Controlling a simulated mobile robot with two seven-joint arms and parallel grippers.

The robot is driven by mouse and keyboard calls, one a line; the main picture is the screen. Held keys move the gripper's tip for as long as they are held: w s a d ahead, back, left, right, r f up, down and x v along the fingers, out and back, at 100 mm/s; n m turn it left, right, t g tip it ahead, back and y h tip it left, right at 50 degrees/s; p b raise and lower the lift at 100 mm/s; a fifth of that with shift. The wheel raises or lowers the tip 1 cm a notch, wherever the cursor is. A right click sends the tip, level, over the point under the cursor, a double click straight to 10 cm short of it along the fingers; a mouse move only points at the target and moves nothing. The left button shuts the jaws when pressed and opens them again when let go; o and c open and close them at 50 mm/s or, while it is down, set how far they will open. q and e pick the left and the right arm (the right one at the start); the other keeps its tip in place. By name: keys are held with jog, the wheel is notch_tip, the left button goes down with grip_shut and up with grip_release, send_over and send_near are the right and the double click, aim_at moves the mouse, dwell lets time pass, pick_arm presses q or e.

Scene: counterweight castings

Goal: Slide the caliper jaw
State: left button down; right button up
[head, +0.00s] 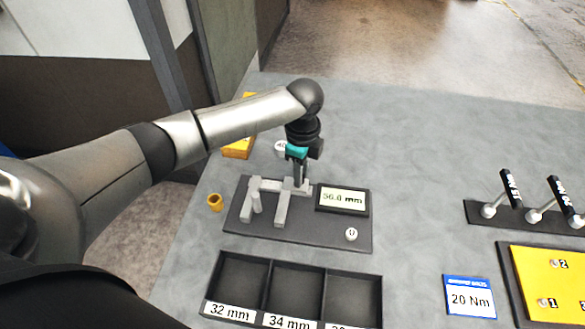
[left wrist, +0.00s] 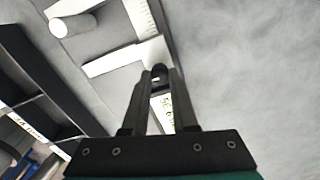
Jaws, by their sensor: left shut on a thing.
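The grey caliper sits on a dark base plate (head: 310,235) in the head view. Its sliding jaw (head: 281,210) stands apart from the fixed jaw (head: 247,207) to its left; a pale cylinder (head: 257,202) is by the fixed jaw. The display (head: 342,198) seems to read 56.0 mm. My left gripper (head: 299,184) comes down from above at the right end of the sliding jaw and is shut on it. In the left wrist view the sliding jaw (left wrist: 122,58) reaches left from the fingertips (left wrist: 160,72), with the cylinder (left wrist: 72,24) beyond. My right gripper is not in view.
A tray (head: 262,290) with labelled compartments stands in front of the plate. A brass bushing (head: 215,202) is at its left. A button marked 0 (head: 351,234) is on the plate. Levers (head: 525,214), a 20 Nm card (head: 470,297) and a yellow board (head: 560,280) are at right.

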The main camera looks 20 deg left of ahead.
pick_arm(q)
jog(key=c, duration=0.7)
grip_release()
notch_tip(320, 180, up, 15)
jog(key=shift+r+p, duration=0.15)
jog(key=shift+p, duration=0.4)
